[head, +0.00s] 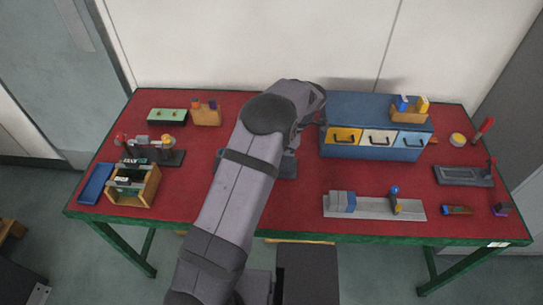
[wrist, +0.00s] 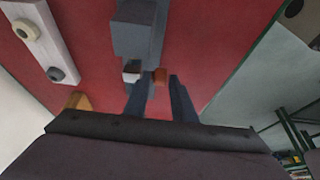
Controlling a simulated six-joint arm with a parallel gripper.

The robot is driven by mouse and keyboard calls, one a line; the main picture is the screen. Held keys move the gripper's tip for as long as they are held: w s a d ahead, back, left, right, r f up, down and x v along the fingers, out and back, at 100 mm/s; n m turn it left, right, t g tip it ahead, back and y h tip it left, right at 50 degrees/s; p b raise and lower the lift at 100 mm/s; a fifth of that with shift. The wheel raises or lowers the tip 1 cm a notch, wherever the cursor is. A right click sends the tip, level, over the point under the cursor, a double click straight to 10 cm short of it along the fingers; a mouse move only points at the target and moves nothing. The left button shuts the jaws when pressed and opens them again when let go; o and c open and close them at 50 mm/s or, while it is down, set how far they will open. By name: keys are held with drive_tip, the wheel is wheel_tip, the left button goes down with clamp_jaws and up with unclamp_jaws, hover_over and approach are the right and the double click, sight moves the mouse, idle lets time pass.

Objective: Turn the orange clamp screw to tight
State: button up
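The orange clamp screw (wrist: 160,77) shows in the wrist view as a small orange piece beside a grey fixture (wrist: 138,32). My gripper (wrist: 161,80) is open, with one dark finger on each side of the orange piece near the fingertips. The left finger looks very close to it, and a narrow gap shows on the right; I cannot tell whether either touches. In the head view my arm hides the gripper, the screw and most of the fixture, whose grey base (head: 287,166) shows to the right of the arm.
A green box (head: 167,117) and a wooden block (head: 206,117) stand at the back left. A blue drawer cabinet (head: 372,111) is right of the arm. A grey rail fixture (head: 340,212) lies front right. Bare red table (head: 205,155) shows left of the arm.

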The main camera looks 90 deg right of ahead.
drive_tip(key=b+v, duration=0.2)
drive_tip(key=v, duration=0.4)
drive_tip(key=shift+r, duration=0.15)
drive_tip(key=w+a+r+n+g+y, duration=0.1)
drive_tip(key=w+n, duration=0.2)
drive_tip(key=w, duration=0.7)
drive_tip(key=w+a+n+g+y, duration=0.1)
drive_tip(key=w+n+g, duration=0.15)
drive_tip(key=w, duration=0.65)
drive_tip(key=s+d+m+g+h, duration=0.2)
drive_tip(key=s+m+g, duration=0.3)
drive_tip(key=s, duration=0.6)
drive_tip(key=shift+s+f+g, duration=0.25)
drive_tip(key=shift+s+g, duration=0.05)
drive_tip(key=shift+g, duration=0.15)
drive_tip(key=shift+f+m, duration=0.1)
drive_tip(key=shift+m, duration=0.15)
drive_tip(key=shift+p+x, duration=0.95)
drive_tip(key=shift+x, duration=2.6)
